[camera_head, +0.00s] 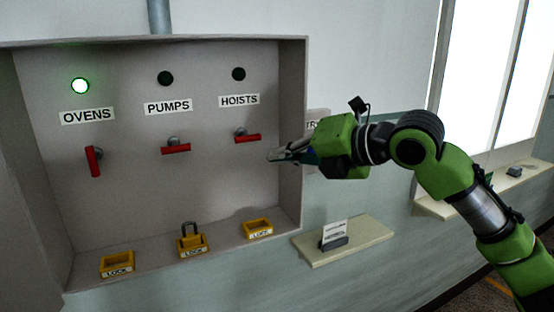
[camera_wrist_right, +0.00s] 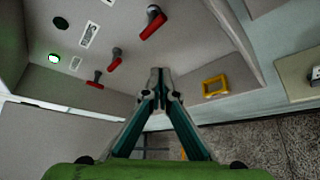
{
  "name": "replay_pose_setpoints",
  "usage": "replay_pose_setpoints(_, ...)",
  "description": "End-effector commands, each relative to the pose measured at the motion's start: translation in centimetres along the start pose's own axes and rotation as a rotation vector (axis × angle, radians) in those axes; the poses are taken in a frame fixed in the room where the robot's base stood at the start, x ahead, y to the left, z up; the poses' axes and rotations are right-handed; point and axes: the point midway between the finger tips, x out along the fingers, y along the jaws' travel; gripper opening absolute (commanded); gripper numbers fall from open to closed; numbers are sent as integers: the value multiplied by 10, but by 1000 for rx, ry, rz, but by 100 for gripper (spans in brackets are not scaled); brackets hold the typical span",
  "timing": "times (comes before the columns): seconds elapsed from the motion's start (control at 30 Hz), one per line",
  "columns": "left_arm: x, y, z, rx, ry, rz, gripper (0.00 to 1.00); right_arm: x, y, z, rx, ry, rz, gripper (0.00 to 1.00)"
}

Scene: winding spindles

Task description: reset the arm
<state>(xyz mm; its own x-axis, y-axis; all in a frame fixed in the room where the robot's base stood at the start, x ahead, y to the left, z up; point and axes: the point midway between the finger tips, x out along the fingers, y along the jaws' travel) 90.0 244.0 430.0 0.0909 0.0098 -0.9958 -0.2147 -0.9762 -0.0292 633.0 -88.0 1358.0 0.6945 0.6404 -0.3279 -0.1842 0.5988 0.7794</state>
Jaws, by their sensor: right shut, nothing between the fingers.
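My right gripper (camera_head: 275,156) is at the right side of a grey wall cabinet, with its fingertips pointing left into the opening. It is shut and empty. In the right wrist view its fingertips (camera_wrist_right: 160,75) meet, and nothing is between them. The red hoists handle (camera_head: 247,138) is to the left of and a little above the fingertips, apart from them. The red pumps handle (camera_head: 176,149) lies level. The red ovens handle (camera_head: 94,161) hangs downward. My left gripper is not in view.
A green lamp (camera_head: 80,86) glows above the ovens label; the pumps lamp (camera_head: 165,78) and hoists lamp (camera_head: 238,74) are dark. Yellow lock pieces (camera_head: 117,264) sit on the cabinet's bottom ledge, the middle one with a shackle. A small shelf (camera_head: 345,246) holds a card stand.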

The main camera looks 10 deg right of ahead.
Motion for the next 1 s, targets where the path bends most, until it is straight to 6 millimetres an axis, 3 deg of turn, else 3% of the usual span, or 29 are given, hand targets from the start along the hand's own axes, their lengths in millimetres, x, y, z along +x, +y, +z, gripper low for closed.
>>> replay_pose_setpoints(0.23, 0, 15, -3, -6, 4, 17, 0, 3, -3, -4, 12, 6, -4, 0)
replay_pose_setpoints(0.37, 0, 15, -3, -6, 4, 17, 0, 19, -27, -29, 105, 32, -33, 0)
replay_pose_setpoints(0.5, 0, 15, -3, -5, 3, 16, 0, 43, -72, -78, 317, 59, -94, 0)
replay_pose_setpoints(0.7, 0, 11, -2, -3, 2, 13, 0, 60, -139, -153, 683, 49, -201, 0)
replay_pose_setpoints(0.87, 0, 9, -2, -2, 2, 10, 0, 57, -191, -211, 997, -5, -296, 0)
replay_pose_setpoints(1.0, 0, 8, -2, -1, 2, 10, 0, 42, -236, -260, 1282, -91, -386, 0)
